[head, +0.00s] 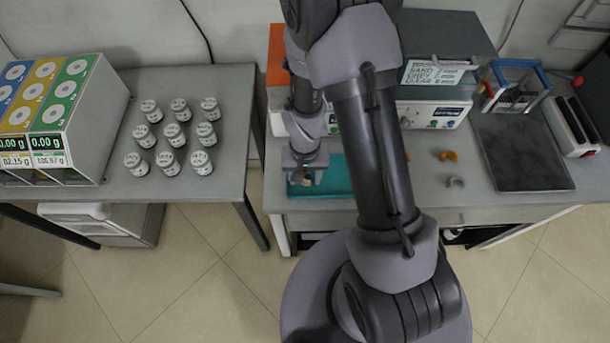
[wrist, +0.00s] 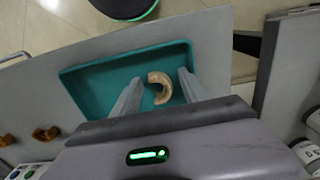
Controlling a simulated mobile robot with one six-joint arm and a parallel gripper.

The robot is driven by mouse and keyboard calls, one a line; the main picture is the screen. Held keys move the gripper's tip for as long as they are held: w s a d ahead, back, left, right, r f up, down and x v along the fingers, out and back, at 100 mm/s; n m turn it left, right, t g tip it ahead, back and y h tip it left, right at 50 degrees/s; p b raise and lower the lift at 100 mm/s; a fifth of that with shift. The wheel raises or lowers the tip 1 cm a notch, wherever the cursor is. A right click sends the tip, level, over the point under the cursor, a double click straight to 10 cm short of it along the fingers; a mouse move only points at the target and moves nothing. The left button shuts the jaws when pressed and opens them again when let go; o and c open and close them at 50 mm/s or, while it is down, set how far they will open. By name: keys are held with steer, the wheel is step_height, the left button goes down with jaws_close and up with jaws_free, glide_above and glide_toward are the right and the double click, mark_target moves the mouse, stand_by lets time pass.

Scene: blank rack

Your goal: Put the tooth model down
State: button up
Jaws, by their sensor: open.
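The tooth model, a beige arch (wrist: 166,90), lies in the teal tray (wrist: 88,84) in the wrist view. My gripper (wrist: 160,76) is open, with one finger on each side of the arch. Gaps show between the fingers and the model. In the head view my gripper (head: 304,178) points down at the left part of the teal tray (head: 338,186). A small pale bit shows by the fingers there, too small to identify.
A dark square plate (head: 522,152) is farther right. Several lidded jars (head: 173,134) stand on the left table, across a gap from the bench.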

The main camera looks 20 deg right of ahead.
step_height(320, 180, up, 24)
steer(key=t+p, duration=0.2)
steer(key=p, duration=0.2)
steer(key=s+a+r+t+y, duration=0.2)
steer(key=s+a+r+t, duration=0.1)
steer(key=s+r, duration=0.8)
step_height(320, 180, up, 4)
steer(key=shift+s+a+r+m+t, duration=0.15)
steer(key=shift+s+a+m+t, duration=0.1)
steer(key=shift+m+t, duration=0.15)
